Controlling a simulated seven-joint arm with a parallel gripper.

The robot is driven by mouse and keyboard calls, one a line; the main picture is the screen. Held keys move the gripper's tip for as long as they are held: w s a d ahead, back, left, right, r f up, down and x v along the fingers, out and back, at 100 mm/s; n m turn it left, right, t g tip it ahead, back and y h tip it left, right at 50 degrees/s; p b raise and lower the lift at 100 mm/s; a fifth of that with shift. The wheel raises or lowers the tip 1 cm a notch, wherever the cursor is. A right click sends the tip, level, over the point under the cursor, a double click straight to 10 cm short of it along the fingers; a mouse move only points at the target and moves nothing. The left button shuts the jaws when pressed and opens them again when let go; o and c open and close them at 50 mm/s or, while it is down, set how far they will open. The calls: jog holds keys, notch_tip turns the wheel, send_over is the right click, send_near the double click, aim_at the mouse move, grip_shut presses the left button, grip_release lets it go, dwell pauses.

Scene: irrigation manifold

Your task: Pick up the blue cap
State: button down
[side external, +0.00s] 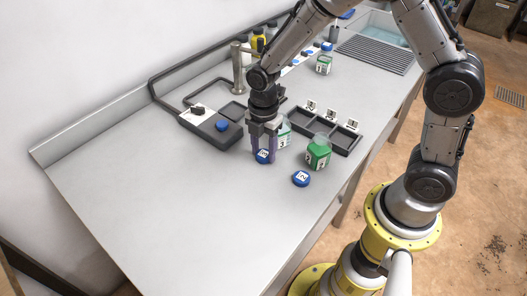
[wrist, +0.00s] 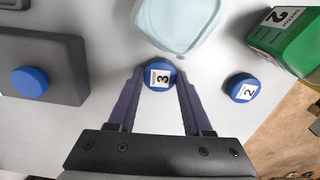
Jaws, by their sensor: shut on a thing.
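A blue cap with a white label marked 3 (wrist: 160,75) is between the fingertips of my gripper (wrist: 158,84) in the wrist view. In the side view the cap (side external: 263,156) shows at the tips of my gripper's purple fingers (side external: 263,150), low over the table. The fingers are shut on the cap's sides. I cannot tell whether it touches the table. A second blue cap, marked 2, (side external: 301,178) lies on the table and also shows in the wrist view (wrist: 242,87).
A green-labelled container (side external: 318,153) stands right of my gripper. A pale clear container (wrist: 178,22) is just beyond the held cap. The grey box (side external: 205,128) is to the left, a dark compartment tray (side external: 333,135) behind right. The front-left table is clear.

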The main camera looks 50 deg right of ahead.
jog(key=shift+r, duration=0.6)
notch_tip(320, 180, up, 2)
jog(key=shift+s+r, duration=0.15)
jog(key=shift+r, duration=0.05)
jog(key=s+d+r, duration=0.2)
jog(key=s+r, duration=0.7)
jog(key=s, duration=0.4)
notch_tip(320, 180, up, 4)
jog(key=m, duration=0.5)
send_over(264, 154)
jog(key=d, duration=0.7)
jog(key=shift+w+d+f, duration=0.15)
jog(key=shift+w+f, duration=0.05)
jog(key=shift+f, duration=3.05)
jog(key=shift+f, duration=0.2)
